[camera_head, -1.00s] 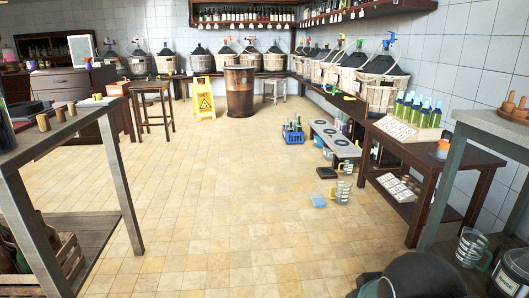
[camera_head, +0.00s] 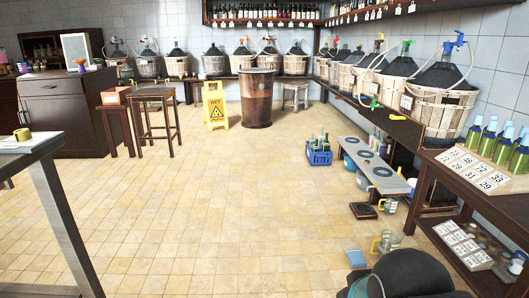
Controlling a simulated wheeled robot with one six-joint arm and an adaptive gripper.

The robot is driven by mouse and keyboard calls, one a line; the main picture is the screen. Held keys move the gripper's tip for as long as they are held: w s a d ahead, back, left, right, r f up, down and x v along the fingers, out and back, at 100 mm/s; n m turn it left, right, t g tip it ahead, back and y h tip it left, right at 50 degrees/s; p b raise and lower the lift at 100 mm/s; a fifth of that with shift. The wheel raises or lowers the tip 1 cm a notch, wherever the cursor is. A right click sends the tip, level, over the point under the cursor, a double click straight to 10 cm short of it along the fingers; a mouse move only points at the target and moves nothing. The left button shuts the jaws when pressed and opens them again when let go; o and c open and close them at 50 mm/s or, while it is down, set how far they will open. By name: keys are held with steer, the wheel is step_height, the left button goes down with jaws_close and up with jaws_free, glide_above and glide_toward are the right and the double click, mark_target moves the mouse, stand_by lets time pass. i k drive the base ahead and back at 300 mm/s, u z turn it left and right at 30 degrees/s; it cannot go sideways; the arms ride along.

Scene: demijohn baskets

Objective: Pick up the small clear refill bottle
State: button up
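I cannot single out a small clear refill bottle for sure in this view. A blue crate (camera_head: 319,158) on the floor holds several bottles, some greenish, too small to tell apart. Several green bottles (camera_head: 503,145) with blue caps stand in a numbered rack on the right table. Small jars or bottles (camera_head: 490,245) sit on that table's lower shelf, partly cut off by the frame. A dark rounded part at the bottom right seems to be my own arm. My gripper's fingers do not show.
A low grey bench (camera_head: 376,168) stands at right, with a dark flat scale-like block (camera_head: 363,211) and measuring jugs (camera_head: 385,243) on the floor nearby. A yellow wet-floor sign (camera_head: 215,105) and a barrel (camera_head: 256,98) stand at the back. The tiled floor in the middle is clear.

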mark_target(312, 141)
steer(key=z, duration=0.05)
steer(key=i, duration=1.8)
steer(key=z, duration=0.3)
steer(key=i, duration=1.9)
steer(key=z, duration=0.15)
